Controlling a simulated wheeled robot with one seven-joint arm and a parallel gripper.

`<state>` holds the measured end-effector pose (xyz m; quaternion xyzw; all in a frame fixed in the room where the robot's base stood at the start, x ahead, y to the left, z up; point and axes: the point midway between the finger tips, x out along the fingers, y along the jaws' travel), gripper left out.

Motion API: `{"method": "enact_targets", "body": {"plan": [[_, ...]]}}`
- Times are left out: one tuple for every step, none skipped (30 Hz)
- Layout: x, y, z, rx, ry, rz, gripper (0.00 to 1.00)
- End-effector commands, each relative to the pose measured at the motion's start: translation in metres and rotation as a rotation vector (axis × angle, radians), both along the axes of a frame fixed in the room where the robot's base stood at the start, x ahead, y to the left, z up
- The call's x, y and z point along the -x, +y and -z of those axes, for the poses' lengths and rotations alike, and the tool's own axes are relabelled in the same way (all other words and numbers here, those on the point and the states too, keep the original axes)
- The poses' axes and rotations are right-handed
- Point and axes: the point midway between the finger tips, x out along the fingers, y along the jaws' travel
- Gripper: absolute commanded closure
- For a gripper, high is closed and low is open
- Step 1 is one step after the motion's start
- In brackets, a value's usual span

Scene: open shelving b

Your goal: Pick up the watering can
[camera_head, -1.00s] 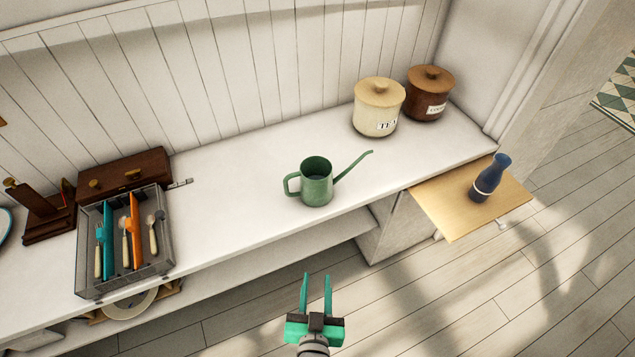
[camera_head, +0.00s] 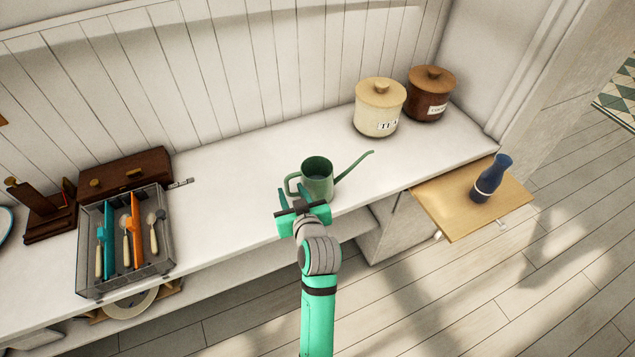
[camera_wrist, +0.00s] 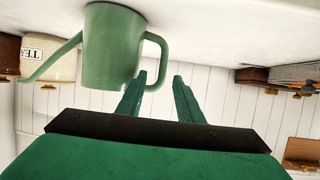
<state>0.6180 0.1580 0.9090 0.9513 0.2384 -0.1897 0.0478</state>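The green watering can (camera_head: 317,176) stands upright on the white shelf top, its spout to the right and its handle to the left. In the wrist view, which is upside down, the can (camera_wrist: 112,48) shows with its loop handle close to the fingers. My gripper (camera_head: 296,193) is at the shelf's front edge, just in front of the can's handle side.
A cream tea canister (camera_head: 379,108) and a brown canister (camera_head: 428,94) stand at the back right. A blue bottle (camera_head: 490,178) stands on a wooden pull-out board (camera_head: 451,212). A grey cutlery tray (camera_head: 158,262) and wooden box (camera_head: 122,171) are left.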

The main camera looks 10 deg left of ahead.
Motion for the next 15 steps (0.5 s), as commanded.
{"method": "enact_targets", "body": {"plan": [[-0.006,0.004,0.002,0.0,0.0,-0.002,0.67],[-0.01,0.006,0.005,0.0,0.0,-0.002,0.67],[-0.015,0.009,0.007,0.001,0.001,-0.002,0.67],[-0.019,0.011,0.009,0.0,0.0,-0.002,0.67],[-0.022,0.013,0.01,0.0,-0.001,-0.001,0.67],[-0.026,0.015,0.013,0.0,0.0,-0.001,0.67],[-0.029,0.016,0.014,0.0,0.0,-0.001,0.67],[-0.031,0.017,0.015,0.0,0.0,0.0,0.67],[-0.034,0.019,0.016,0.0,0.0,0.0,0.67],[-0.035,0.019,0.017,0.0,-0.001,0.0,0.67],[-0.036,0.02,0.017,0.0,-0.001,0.001,0.67],[-0.038,0.021,0.018,-0.001,-0.002,0.001,0.67],[-0.039,0.022,0.018,-0.001,-0.002,0.0,0.67],[-0.04,0.023,0.02,0.0,-0.001,0.0,0.67],[-0.043,0.025,0.022,0.0,0.0,-0.001,0.67]]}}
